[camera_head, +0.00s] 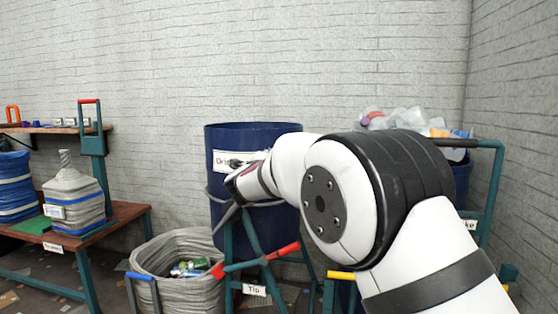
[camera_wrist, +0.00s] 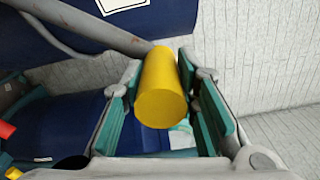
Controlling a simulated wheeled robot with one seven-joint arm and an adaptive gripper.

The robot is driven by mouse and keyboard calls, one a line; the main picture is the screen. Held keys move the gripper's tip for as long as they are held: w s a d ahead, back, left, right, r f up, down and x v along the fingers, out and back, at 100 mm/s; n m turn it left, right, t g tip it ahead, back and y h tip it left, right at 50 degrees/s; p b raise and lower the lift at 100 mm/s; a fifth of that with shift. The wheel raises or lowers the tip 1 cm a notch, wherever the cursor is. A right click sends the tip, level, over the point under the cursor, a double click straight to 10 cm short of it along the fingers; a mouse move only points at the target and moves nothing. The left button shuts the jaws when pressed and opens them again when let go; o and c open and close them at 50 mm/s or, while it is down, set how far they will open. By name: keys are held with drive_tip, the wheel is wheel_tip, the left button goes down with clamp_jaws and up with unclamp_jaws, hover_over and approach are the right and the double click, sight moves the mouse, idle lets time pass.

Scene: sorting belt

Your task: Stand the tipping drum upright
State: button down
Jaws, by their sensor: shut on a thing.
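The blue drum (camera_head: 225,139) with a white label stands in a teal frame with a "Tip" tag (camera_head: 254,290). Its open rim looks level and its sides near vertical; my arm and the frame hide part of it. A blue drum wall with a white label also fills the top of the wrist view (camera_wrist: 60,35). My gripper (camera_wrist: 161,70) is shut on a yellow handle (camera_wrist: 160,100) at the end of a grey bar (camera_wrist: 95,28). The bar runs past the drum wall. In the head view, my forearm partly hides the gripper and the handle.
A grey bin (camera_head: 185,248) with small items stands below left of the drum. Red-ended bars (camera_head: 285,250) cross the frame front. Another blue container (camera_head: 462,180) heaped with clear plastic stands right, behind my arm. A wooden bench (camera_head: 130,212) stands left; a brick wall is behind.

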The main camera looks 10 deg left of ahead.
drive_tip(key=shift+d+f, duration=0.25)
drive_tip(key=shift+f, duration=0.05)
drive_tip(key=c, duration=1.4)
unclamp_jaws()
drive_tip(key=shift+o, duration=0.8)
drive_tip(key=shift+d+r, duration=0.1)
drive_tip(key=shift+d, duration=0.05)
drive_tip(key=shift+s+a, duration=0.1)
drive_tip(key=shift+a, duration=0.1)
drive_tip(key=shift+s, duration=0.35)
drive_tip(key=s, duration=1.1)
drive_tip(key=shift+a, duration=0.15)
